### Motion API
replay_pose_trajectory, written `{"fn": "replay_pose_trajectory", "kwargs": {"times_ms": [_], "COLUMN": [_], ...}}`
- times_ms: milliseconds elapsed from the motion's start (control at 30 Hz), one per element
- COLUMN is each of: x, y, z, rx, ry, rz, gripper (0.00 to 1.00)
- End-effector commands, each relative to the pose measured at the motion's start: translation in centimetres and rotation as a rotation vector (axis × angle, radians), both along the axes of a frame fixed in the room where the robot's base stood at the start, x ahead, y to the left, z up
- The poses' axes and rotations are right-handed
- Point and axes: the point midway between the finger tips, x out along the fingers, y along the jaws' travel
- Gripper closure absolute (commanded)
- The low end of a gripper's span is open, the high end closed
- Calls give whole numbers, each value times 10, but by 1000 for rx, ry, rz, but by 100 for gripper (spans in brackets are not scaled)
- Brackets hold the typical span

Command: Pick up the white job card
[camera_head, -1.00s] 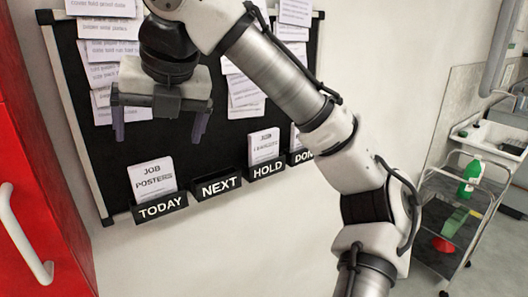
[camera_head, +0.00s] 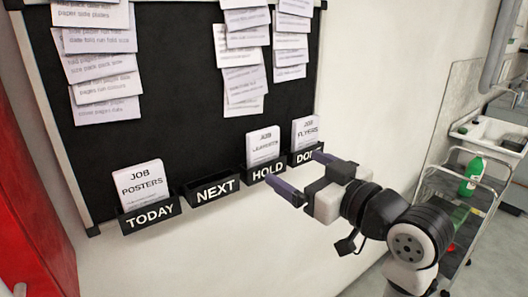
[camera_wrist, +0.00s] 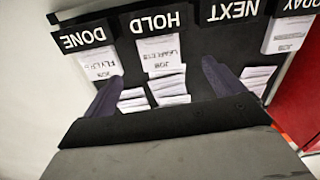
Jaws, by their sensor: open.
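Three white job cards stand in labelled black pockets under a black board. The POSTERS card (camera_head: 143,186) is in the TODAY pocket (camera_head: 150,216). The card in the HOLD pocket (camera_head: 258,172) appears to read LEAFLETS (camera_head: 263,147). The FLYERS card (camera_head: 305,132) is in the DONE pocket (camera_head: 300,157), partly covered by my gripper. My gripper (camera_head: 298,176) is open and empty, in front of the HOLD and DONE pockets. In the wrist view, upside down, the LEAFLETS card (camera_wrist: 162,54) shows between the fingers and the FLYERS card (camera_wrist: 100,65) beside the left finger.
The NEXT pocket (camera_head: 213,189) is empty. Paper sheets (camera_head: 100,65) hang on the board (camera_head: 180,110) above. A red cabinet (camera_head: 35,225) stands at left. A trolley (camera_head: 470,200) with a green bottle (camera_head: 472,177) is at right. The wall below the pockets is clear.

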Motion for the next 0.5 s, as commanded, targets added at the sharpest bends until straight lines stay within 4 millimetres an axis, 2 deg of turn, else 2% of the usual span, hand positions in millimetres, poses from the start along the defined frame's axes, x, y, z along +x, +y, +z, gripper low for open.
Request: {"fn": "replay_pose_trajectory", "kwargs": {"times_ms": [67, 167, 500], "x": [-1, 6, 56], "y": [-6, -2, 36], "z": [-3, -3, -2], "rx": [51, 69, 67], "ry": [18, 27, 28], "rz": [-22, -26, -24], "gripper": [6, 6, 6]}}
